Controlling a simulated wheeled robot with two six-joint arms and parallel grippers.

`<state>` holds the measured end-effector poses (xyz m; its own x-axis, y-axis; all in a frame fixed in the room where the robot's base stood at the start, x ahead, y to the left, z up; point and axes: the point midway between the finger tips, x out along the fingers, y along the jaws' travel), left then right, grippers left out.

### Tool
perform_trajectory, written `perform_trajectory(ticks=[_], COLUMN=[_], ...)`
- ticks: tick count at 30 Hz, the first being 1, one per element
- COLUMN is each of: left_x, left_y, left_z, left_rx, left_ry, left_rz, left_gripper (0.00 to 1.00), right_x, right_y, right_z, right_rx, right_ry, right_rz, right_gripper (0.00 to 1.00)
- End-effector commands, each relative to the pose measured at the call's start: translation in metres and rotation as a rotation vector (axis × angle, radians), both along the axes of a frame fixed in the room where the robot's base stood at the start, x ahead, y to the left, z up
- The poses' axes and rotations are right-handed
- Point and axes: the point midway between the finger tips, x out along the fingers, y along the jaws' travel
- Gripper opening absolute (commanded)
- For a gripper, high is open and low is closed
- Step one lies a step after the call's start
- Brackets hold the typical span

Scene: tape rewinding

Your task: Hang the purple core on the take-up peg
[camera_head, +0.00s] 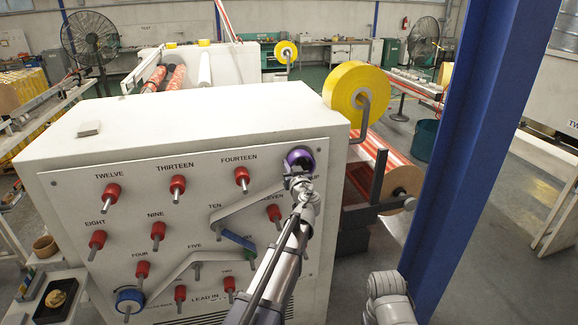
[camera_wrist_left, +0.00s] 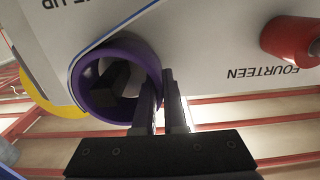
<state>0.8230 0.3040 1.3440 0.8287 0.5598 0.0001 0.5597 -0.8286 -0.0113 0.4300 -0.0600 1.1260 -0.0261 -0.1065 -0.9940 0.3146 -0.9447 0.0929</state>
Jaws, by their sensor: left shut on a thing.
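The purple core (camera_head: 299,159) is a short hollow ring at the upper right of the white machine's front panel, beside a label ending in "UP". In the left wrist view the purple core (camera_wrist_left: 85,100) faces me, with a dark peg-like shape (camera_wrist_left: 110,82) inside its opening. I cannot tell how far the core sits over it. My left gripper (camera_head: 302,178) is at the core's lower edge. In the wrist view its fingers (camera_wrist_left: 161,95) are shut on the core's wall.
The front panel (camera_head: 125,225) carries several red rollers, including one under "FOURTEEN" (camera_head: 241,177). A blue reel (camera_head: 129,301) is at the lower left. A yellow roll (camera_head: 356,90) stands behind the panel's right side. A blue column (camera_head: 470,150) rises at the right.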

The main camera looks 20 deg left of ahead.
Motion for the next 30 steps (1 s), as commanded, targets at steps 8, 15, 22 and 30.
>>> perform_trajectory(ticks=[8, 15, 22, 30], left_x=[0.0, 0.002, 0.003, 0.004], left_y=[-0.001, -0.002, -0.004, -0.006], left_z=[-0.004, -0.013, -0.022, -0.027], left_rx=[0.0, 0.0, 0.0, 0.0], left_ry=[0.0, 0.0, 0.0, 0.0], left_rz=[0.0, 0.0, 0.0, 0.0], left_gripper=[0.0, 0.0, 0.0, 0.14], right_x=[0.0, 0.0, 0.0, 0.0], right_y=[0.0, 0.0, 0.0, 0.0], right_z=[-0.004, -0.013, -0.022, -0.027], right_rx=[0.0, 0.0, 0.0, 0.0], right_ry=[0.0, 0.0, 0.0, 0.0], right_rz=[0.0, 0.0, 0.0, 0.0], right_gripper=[0.0, 0.0, 0.0, 0.0])
